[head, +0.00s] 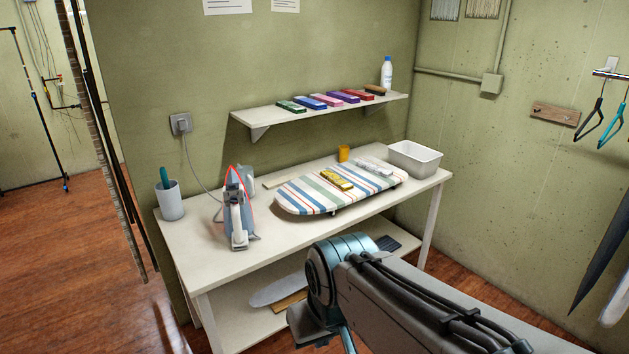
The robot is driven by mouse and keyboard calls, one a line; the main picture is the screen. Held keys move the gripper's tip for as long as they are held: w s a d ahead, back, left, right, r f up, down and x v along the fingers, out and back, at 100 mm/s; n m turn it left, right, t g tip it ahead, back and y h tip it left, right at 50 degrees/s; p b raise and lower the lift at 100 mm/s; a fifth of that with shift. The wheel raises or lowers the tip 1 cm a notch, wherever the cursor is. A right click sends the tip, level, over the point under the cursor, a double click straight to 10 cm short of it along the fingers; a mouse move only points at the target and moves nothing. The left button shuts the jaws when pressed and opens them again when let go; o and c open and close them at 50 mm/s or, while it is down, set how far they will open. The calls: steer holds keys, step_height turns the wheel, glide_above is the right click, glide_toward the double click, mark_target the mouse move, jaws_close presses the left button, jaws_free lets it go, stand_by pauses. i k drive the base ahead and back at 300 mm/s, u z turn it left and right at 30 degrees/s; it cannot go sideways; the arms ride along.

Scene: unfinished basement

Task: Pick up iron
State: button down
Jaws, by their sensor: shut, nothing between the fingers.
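The iron (238,218) is blue-grey and white with a red edge line. It stands on the left part of the white table, left of the small ironing board (292,203). A grey cord runs from near it up to the wall socket (181,123). My arm reaches in from the lower right, and its teal joint is in front of the table's front edge, to the right of and apart from the iron. My gripper's fingers are not visible in the head view.
The white table (190,239) also holds a cup (169,202), a yellow item (336,180) on the board, an orange cup (344,153) and a white bin (415,159). A wall shelf (262,118) with several coloured boxes is above. Bare tabletop surrounds the iron's front.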

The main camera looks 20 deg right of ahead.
mark_target(238, 218)
steer(key=u, duration=0.7)
steer(key=i, duration=1.15)
steer(key=z, duration=0.15)
